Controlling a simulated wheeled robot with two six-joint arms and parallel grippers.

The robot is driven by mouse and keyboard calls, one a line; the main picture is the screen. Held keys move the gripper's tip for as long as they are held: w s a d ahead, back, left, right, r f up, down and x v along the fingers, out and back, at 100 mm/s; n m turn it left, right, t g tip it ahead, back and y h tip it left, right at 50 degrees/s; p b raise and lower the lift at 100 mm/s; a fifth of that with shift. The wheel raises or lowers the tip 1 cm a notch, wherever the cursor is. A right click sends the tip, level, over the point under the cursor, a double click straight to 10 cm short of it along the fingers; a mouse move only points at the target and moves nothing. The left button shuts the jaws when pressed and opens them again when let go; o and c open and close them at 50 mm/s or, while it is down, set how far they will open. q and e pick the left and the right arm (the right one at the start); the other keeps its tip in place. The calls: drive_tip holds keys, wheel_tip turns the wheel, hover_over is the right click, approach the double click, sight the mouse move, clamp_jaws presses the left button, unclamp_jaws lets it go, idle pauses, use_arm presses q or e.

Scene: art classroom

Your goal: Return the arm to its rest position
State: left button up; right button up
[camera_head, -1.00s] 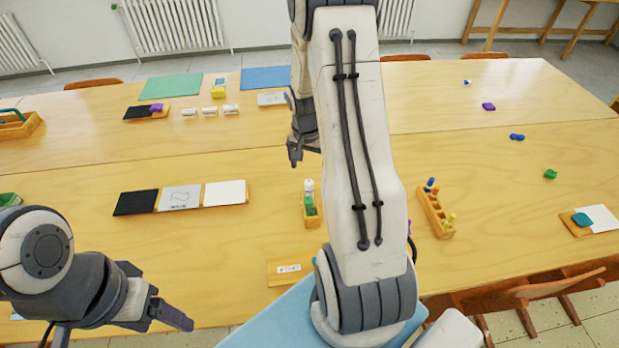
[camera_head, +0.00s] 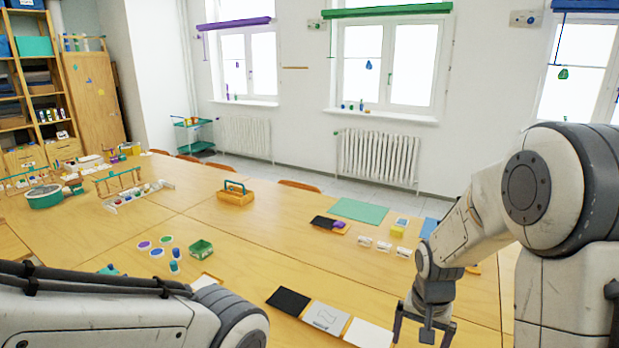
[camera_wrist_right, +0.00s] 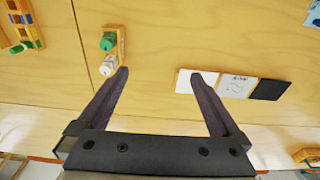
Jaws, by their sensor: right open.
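My right arm reaches in from the right in the head view. Its gripper (camera_head: 425,325) hangs over the table (camera_head: 480,295), just right of a row of three cards.
A black card (camera_head: 288,301), a sketch card (camera_head: 326,318) and a white card (camera_head: 368,334) lie near the right gripper. A small wooden holder with green and white bottles (camera_wrist_right: 108,42) shows in the wrist view. A wooden tote (camera_head: 236,195) stands farther back.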

drive_tip(key=s+a+r+n, duration=0.2)
drive_tip(key=s+a+n, duration=0.1)
drive_tip(key=a, duration=0.3)
drive_tip(key=s+a+r+n, duration=0.2)
drive_tip(key=s+a+r, duration=0.1)
drive_tip(key=a, duration=0.2)
drive_tip(key=s+a+r+n, duration=0.1)
drive_tip(key=s+a+n, duration=0.3)
drive_tip(key=s, duration=0.3)
drive_tip(key=s+a+r+n+g+y, duration=0.1)
drive_tip(key=s+a+r+n, duration=0.1)
drive_tip(key=s, duration=0.6)
drive_tip(key=a+n, duration=0.1)
drive_tip(key=n, duration=0.1)
drive_tip(key=shift+a+n+y, duration=0.3)
drive_tip(key=shift+a, duration=0.1)
drive_tip(key=shift+w+r, duration=0.1)
